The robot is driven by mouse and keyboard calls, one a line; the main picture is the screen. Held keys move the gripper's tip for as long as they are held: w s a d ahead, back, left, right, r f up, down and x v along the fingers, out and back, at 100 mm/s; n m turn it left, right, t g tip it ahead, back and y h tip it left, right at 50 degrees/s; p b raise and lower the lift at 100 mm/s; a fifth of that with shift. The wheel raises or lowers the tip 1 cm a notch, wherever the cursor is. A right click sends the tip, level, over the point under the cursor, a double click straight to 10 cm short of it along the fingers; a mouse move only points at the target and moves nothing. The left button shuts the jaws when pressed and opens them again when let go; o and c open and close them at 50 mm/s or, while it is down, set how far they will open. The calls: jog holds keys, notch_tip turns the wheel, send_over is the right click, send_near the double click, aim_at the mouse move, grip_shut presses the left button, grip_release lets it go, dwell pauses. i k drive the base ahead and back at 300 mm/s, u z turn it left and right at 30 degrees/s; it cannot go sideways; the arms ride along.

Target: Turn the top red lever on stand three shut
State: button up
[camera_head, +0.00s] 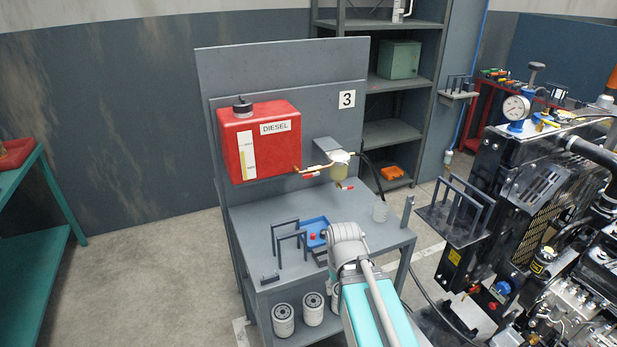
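Stand three is a grey bench with a back panel (283,65) and a white sign "3" (347,99). The top red lever (311,174) is small and sits on the brass pipe between the red diesel tank (259,142) and the filter bowl (341,168). It looks roughly in line with the pipe, but is too small to tell its exact angle. A second red lever (347,187) sits lower, under the bowl. My grey and teal arm reaches up from the bottom edge over the bench front. My gripper cannot be made out; my arm's wrist end stands well below the levers.
White filters (283,320) stand on the lower shelf. An engine (530,200) fills the right side. Open floor (140,280) lies to the left.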

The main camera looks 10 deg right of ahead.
aim_at(306, 176)
jog(key=z, duration=0.5)
jog(key=k, duration=1.45)
jog(key=u, duration=0.4)
jog(key=i, duration=1)
